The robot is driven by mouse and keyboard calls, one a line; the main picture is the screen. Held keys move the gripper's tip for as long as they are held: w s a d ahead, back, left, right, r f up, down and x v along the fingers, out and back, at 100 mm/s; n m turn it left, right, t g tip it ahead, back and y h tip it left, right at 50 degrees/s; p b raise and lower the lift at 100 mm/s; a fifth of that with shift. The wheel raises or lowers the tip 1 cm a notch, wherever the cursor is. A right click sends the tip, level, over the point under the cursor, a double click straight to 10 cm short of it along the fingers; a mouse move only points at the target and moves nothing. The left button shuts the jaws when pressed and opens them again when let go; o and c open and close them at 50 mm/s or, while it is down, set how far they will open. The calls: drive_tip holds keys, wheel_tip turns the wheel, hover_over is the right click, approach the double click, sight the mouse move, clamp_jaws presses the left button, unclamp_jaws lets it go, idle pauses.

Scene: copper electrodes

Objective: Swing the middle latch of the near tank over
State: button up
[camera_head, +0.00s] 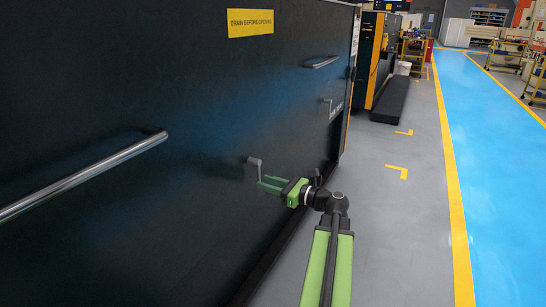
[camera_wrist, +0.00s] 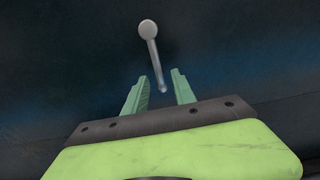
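The near tank (camera_head: 130,90) is a large dark panel filling the left of the head view. A small grey latch (camera_head: 255,164) with a rounded head sticks out from it, just at my gripper's tips. In the wrist view the latch (camera_wrist: 149,42) has a round pale knob at the top and a thin rod slanting down to the right. My gripper (camera_head: 266,182) is open, its two green fingers apart. In the wrist view my gripper (camera_wrist: 160,88) has the rod's lower end between its fingers. I cannot tell whether they touch it.
A long chrome handle (camera_head: 85,178) crosses the panel at left, and a shorter handle (camera_head: 321,62) sits higher up. Another latch (camera_head: 327,103) is farther along the panel. A yellow sign (camera_head: 250,23) is near the top. Grey floor (camera_head: 400,240) lies open to the right.

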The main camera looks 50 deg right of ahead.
drive_tip(key=shift+w+a, duration=0.2)
drive_tip(key=shift+w, duration=0.45)
drive_tip(key=shift+c, duration=0.3)
clamp_jaws()
drive_tip(key=d+r+n+p, duration=0.2)
drive_tip(key=n, duration=0.3)
drive_tip(key=w+d+r+n+p, duration=0.1)
drive_tip(key=d+r+n+p, duration=0.1)
drive_tip(key=n, duration=0.4)
drive_tip(key=d+r+n+p, duration=0.2)
drive_tip(key=r+n+p, duration=0.1)
drive_tip(key=n, duration=0.2)
drive_tip(key=shift+w+d+n, duration=0.3)
drive_tip(key=shift+d, duration=0.1)
drive_tip(key=shift+c, duration=1.3)
unclamp_jaws()
drive_tip(key=shift+f+n, duration=0.1)
drive_tip(key=shift+n, duration=0.4)
drive_tip(key=o, duration=0.4)
